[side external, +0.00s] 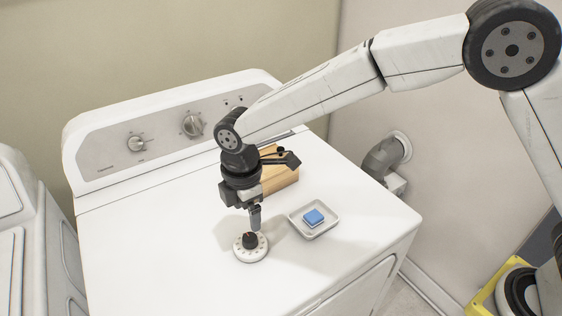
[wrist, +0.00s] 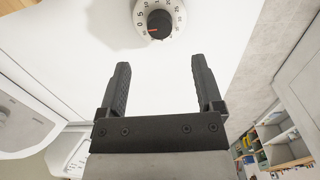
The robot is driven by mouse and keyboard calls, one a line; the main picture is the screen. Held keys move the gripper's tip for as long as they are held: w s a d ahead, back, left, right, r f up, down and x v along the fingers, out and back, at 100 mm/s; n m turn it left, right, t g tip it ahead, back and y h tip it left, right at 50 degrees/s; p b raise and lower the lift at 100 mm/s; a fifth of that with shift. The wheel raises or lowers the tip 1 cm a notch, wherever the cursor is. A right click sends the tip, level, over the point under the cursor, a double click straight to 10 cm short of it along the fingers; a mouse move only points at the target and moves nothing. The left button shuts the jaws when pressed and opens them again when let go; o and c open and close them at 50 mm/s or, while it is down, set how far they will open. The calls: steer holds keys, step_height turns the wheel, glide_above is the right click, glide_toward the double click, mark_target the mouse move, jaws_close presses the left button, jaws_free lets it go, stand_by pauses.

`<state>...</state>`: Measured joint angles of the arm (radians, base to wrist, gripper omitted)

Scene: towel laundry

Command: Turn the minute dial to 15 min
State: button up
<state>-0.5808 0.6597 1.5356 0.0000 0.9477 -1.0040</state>
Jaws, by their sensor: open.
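The minute dial (side external: 251,246) is a round white base with a black knob, sitting on the white machine top. In the wrist view the dial (wrist: 159,17) is at the top edge, partly cut off, with numbers around its rim. A red line on the black knob (wrist: 159,25) points left, toward the low numbers near 0; the exact mark is too small to read. My gripper (side external: 255,220) points down just above the dial in the side view. In the wrist view my gripper (wrist: 158,75) has its two fingers spread apart with nothing between them.
A small white tray (side external: 331,221) holding a blue block (side external: 314,217) stands right of the dial. A wooden box (side external: 282,177) is behind my gripper. The machine's control panel (side external: 165,130) rises at the back. The machine top (side external: 150,245) left of the dial is clear.

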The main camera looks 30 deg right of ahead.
mark_target(250, 237)
steer(key=shift+f, duration=3.9)
jaws_close()
steer(key=shift+m, duration=0.4)
